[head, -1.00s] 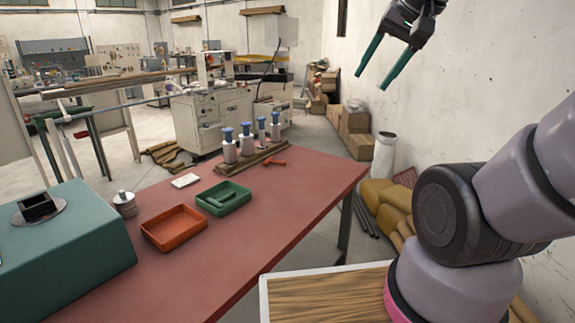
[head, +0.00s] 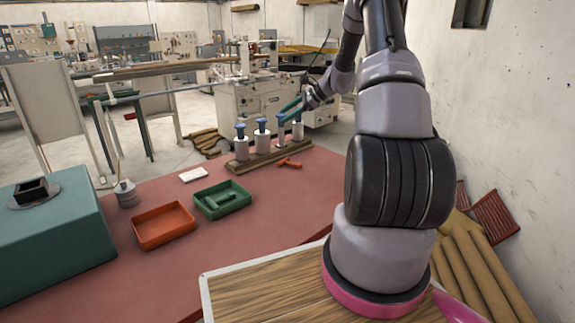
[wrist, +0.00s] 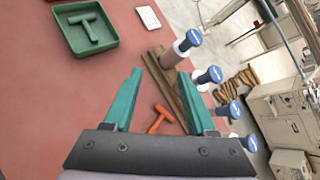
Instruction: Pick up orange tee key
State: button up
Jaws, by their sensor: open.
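The orange tee key (head: 289,163) lies flat on the red table, just in front of the wooden rack (head: 262,157). In the wrist view the orange tee key (wrist: 159,118) shows between the two green fingers, below and apart from them. My gripper (head: 291,106) is above the right end of the rack in the head view. Its green fingers are spread and empty in the wrist view (wrist: 160,95). The right finger partly overlaps the rack there.
Several white, blue-topped cylinders (head: 262,137) stand upright in the rack, close to my gripper. A green tray (head: 222,199) holding a green tee key, an orange tray (head: 163,225) and a white card (head: 193,174) are to the left. The table's front right is clear.

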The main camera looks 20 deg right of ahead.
jog(key=w+d+f+m+t, duration=0.1)
jog(key=d+f+m, duration=0.15)
jog(key=f, duration=0.25)
jog(key=w+d+f+m+t, duration=0.1)
jog(key=w+d+f, duration=0.1)
jog(key=d+f, duration=0.25)
jog(key=m+t, duration=0.2)
jog(key=m, duration=0.3)
send_near(294, 164)
jog(key=shift+w+a+r+h, duration=0.1)
jog(key=shift+a+r+h, duration=0.1)
jog(key=shift+h, duration=0.2)
jog(key=shift+m, duration=0.25)
jog(key=x, duration=0.4)
jog(key=shift+w+f, duration=0.2)
jog(key=shift+f, duration=0.1)
jog(key=x, duration=0.2)
jog(key=r+x, duration=0.1)
jog(key=x, duration=0.1)
jog(key=shift+w+a+f, duration=0.15)
jog(key=shift+w+a, duration=0.25)
jog(key=shift+a, duration=0.05)
jog(key=shift+w+a+f, duration=0.25)
jog(key=shift+w, duration=0.25)
grip_shut()
